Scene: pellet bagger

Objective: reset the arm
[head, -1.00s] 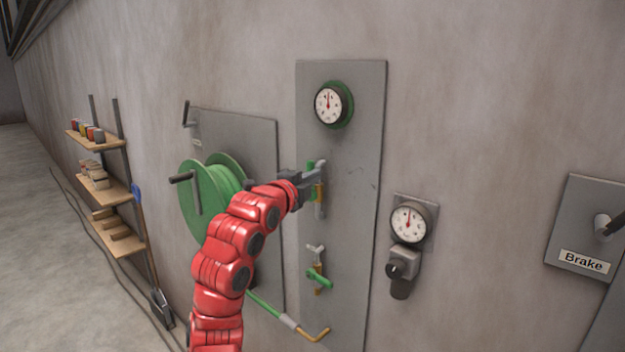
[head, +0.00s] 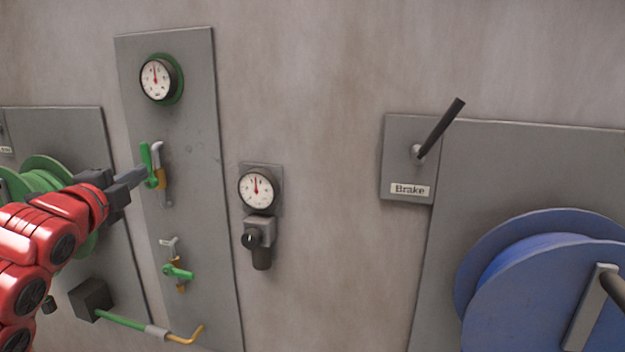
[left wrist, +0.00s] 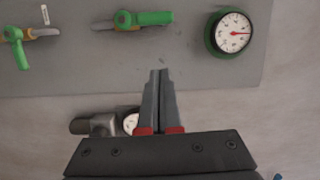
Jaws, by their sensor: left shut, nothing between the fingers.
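My left gripper (head: 143,174), on my red arm, is at the upper valve (head: 150,166) on the tall grey panel (head: 186,120). This valve has a green handle that stands upright. In the left wrist view my left gripper (left wrist: 160,74) has its grey fingers together with nothing between them. There, the upper valve's green handle (left wrist: 145,18) lies beyond the fingertips, with a visible gap. The lower valve (head: 176,271) has a green handle and sits further down the panel. My right gripper is in neither view.
A green-rimmed gauge (head: 156,80) tops the panel. A second gauge (head: 256,189) with a dark fitting is on the wall to its right. A Brake plate (head: 398,165) with a black lever and a blue reel (head: 540,290) are further right. A green reel (head: 45,176) is behind my arm.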

